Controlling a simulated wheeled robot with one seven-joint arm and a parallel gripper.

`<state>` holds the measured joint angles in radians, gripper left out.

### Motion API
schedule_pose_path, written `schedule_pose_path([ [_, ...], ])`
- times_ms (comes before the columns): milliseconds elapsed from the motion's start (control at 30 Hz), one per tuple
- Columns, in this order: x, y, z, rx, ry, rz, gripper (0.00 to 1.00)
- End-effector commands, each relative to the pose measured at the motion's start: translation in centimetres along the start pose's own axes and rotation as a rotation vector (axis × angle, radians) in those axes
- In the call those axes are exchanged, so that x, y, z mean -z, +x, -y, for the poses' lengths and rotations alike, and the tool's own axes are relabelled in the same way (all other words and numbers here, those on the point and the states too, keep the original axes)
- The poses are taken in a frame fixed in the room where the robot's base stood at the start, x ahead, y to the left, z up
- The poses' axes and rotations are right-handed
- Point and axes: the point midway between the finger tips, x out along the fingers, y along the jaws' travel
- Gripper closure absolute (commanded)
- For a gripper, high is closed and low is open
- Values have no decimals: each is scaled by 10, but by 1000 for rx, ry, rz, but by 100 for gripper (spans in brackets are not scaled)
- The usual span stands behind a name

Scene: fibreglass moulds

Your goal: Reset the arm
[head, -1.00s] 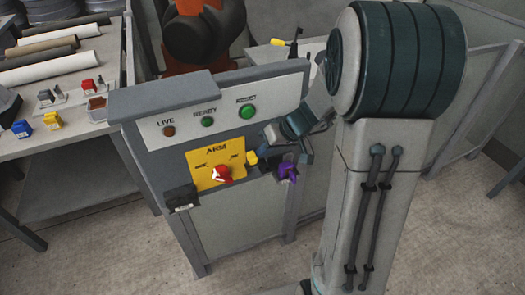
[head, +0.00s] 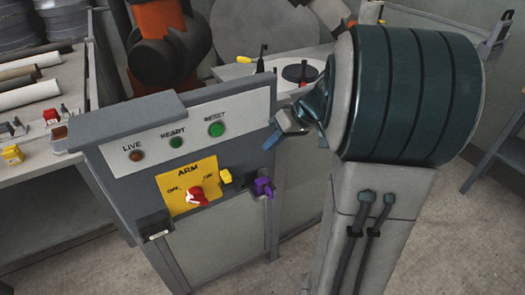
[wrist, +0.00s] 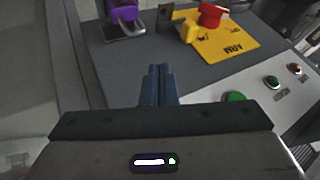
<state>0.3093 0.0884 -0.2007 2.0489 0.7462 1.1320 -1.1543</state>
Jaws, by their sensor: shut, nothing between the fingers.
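The control panel (head: 110,165) stands in front of me with a yellow ARM plate (head: 180,200) and a red rotary knob (head: 197,197), its white mark toward the OFF side. Above it are a green RESET button (head: 217,129), a darker READY button (head: 176,142) and an orange-brown LIVE lamp (head: 136,155). My gripper (head: 270,146) is shut and empty, to the right of the RESET button and apart from it. In the wrist view my shut fingers (wrist: 157,70) hang over the grey panel face, with the RESET button (wrist: 234,97) to their right.
An orange robot arm (head: 160,20) stands behind. A bench with rolls (head: 30,75) is at left.

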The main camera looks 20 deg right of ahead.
Motion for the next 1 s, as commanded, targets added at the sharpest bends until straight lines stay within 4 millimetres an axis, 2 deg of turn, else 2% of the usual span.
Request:
schedule_pose_path([
  [133, 0, -5, 0, 0, 1, 0, 100],
  [633, -1, -5, 4, -3, 2, 8, 100],
  [767, -12, -8, 30, -34, 33, 61, 100],
  [900, -39, -14, 75, -131, 94, 154, 100],
  [1000, -64, -20, 102, -236, 134, 199, 100],
])
